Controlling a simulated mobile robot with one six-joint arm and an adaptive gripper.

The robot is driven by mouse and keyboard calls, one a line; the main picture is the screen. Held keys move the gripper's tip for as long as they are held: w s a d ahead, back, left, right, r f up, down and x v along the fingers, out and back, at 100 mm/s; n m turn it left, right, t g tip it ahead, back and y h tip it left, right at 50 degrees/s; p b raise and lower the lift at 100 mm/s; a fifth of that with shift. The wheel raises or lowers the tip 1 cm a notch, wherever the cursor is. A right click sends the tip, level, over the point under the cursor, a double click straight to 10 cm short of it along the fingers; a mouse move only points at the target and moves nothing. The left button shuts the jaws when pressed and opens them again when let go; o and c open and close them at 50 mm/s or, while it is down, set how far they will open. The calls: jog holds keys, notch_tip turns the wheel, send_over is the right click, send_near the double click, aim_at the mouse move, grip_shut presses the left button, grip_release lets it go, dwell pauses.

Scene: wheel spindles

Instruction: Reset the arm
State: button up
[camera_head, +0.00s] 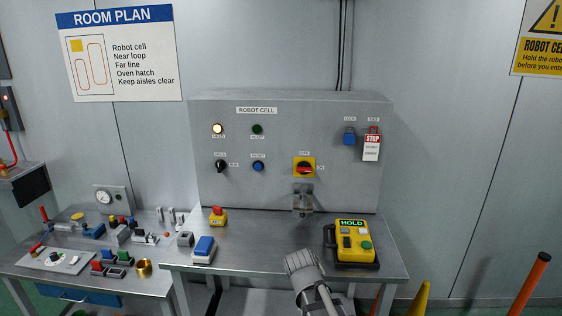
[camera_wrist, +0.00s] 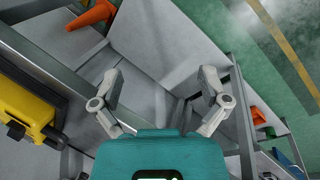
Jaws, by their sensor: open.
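The grey robot cell panel (camera_head: 340,110) stands upright at the back of a steel bench. It carries a blue button (camera_head: 258,166), a black selector (camera_head: 221,166), a lit pale lamp (camera_head: 217,128), a dark green lamp (camera_head: 257,129) and a red-on-yellow rotary switch (camera_head: 304,168). A yellow pendant (camera_head: 354,241) reading HOLD sits in a dark holder at the bench's right. In the wrist view, my gripper (camera_wrist: 160,85) is open, its two fingers wide apart with nothing between them. The yellow pendant (camera_wrist: 28,105) is left of it. I cannot make out the fingers in the head view.
A red-and-yellow device (camera_head: 217,216) and a blue-topped box (camera_head: 203,249) stand on the bench. A cluttered table (camera_head: 110,283) adjoins left. An orange post (camera_head: 529,284) stands right.

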jog(key=s+d+m+g+y, duration=0.1)
jog(key=s+d+m+y, duration=0.2)
jog(key=s+d+m, duration=0.2)
jog(key=shift+d+f+m, duration=0.35)
jog(key=shift+d+m, duration=0.65)
jog(key=shift+d, duration=0.1)
jog(key=shift+s, duration=0.1)
dwell(0.9)
